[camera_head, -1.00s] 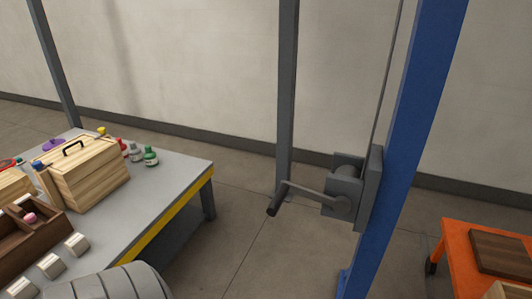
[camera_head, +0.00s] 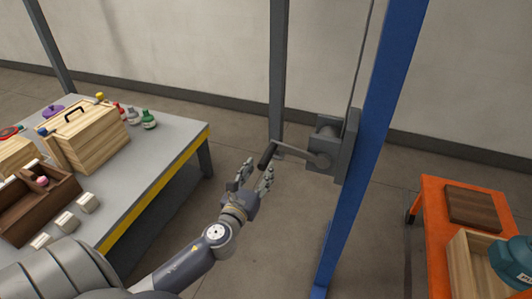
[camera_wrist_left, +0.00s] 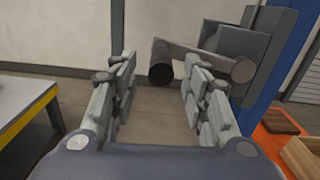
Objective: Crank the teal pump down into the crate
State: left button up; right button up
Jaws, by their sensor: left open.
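A grey winch (camera_head: 328,145) is fixed to the blue post. Its crank arm points left and ends in a dark handle (camera_head: 267,155). My left gripper (camera_head: 256,174) is open just below and left of the handle in the head view. In the left wrist view, the handle (camera_wrist_left: 160,75) shows between the spread fingers (camera_wrist_left: 160,68), beyond their tips, and does not look gripped. The teal pump (camera_head: 512,262) is cut off at the right edge, beside an open wooden crate (camera_head: 462,270). I cannot tell its height. My right gripper is out of view.
The crate and a dark wooden board (camera_head: 473,207) sit on an orange table (camera_head: 437,225). A grey table (camera_head: 178,135) with a yellow edge holds wooden boxes and bottles (camera_head: 148,120) at left. A cable (camera_head: 363,55) runs up from the winch. A grey post (camera_head: 278,70) stands behind.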

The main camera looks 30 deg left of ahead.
aim_at(269, 154)
pick_arm(q)
jog(key=p+x, duration=0.1)
jog(key=x, duration=0.7)
jog(key=shift+w+d, duration=0.1)
jog(key=shift+c, duration=0.6)
grip_shut()
